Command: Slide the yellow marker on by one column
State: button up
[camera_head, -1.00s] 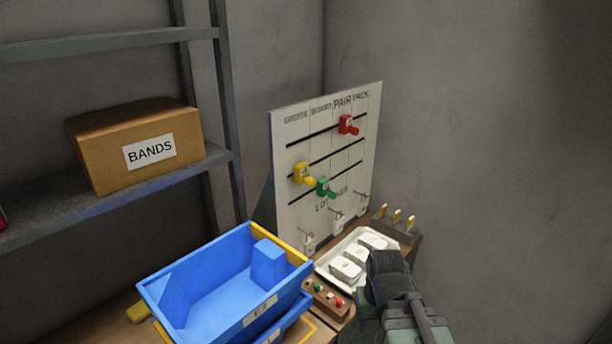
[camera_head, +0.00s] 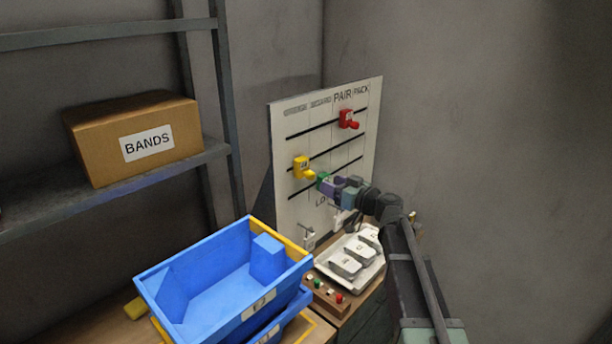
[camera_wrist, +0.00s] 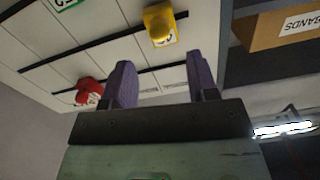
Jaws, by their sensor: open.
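The yellow marker (camera_head: 302,167) sits on the middle black rail of the white board (camera_head: 291,211), in the leftmost column. It shows at the top middle of the wrist view (camera_wrist: 160,24). The red marker (camera_head: 348,119) is on the top rail, under PAIR. The green marker (camera_head: 322,180) is on the lowest rail, right of and below the yellow one, partly hidden by my gripper. My gripper (camera_head: 335,187) is in front of the board's lower part, to the right of the yellow marker. In the wrist view its two purple fingers (camera_wrist: 160,68) are apart and empty, with the yellow marker beyond their tips.
A white tray with white blocks (camera_head: 346,266) and a small button box (camera_head: 326,294) lie below the board. Hooks (camera_head: 309,238) stick out low on the board. A BANDS box (camera_head: 130,140) is on the shelf.

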aim_at(307, 173)
jog(key=shift+n, duration=0.6)
jog(key=x, duration=1)
jog(key=shift+w+a+r, duration=0.1)
jog(key=shift+w+a, duration=0.05)
jog(key=shift+w, duration=0.2)
